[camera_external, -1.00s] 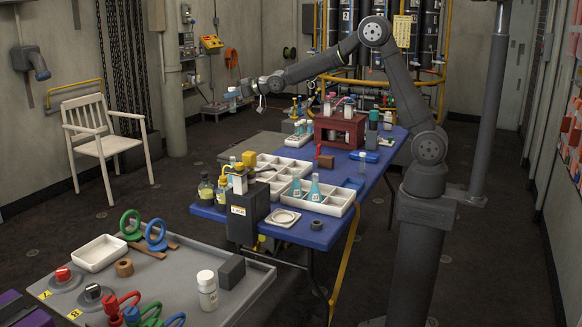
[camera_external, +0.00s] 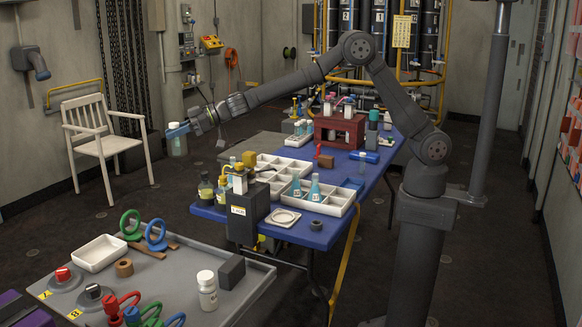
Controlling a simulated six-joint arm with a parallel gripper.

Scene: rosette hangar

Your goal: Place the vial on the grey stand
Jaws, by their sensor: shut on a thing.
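My gripper (camera_external: 180,129) is at the left end of my outstretched arm, high over the floor left of the blue table. It is shut on a small clear vial (camera_external: 179,146) with pale contents, which hangs roughly upright. The gripper's fingers hide part of the vial's top. A dark grey block (camera_external: 231,271), which may be the grey stand, sits at the right rear of the grey bench (camera_external: 190,315) in front. Its top looks bare. The vial is well above and behind the bench.
A white-capped bottle (camera_external: 207,291) stands just left of the grey block. A white tray (camera_external: 98,252), coloured rings and red and black knobs crowd the bench. A dark box (camera_external: 247,215) and bottles stand on the blue table's near end.

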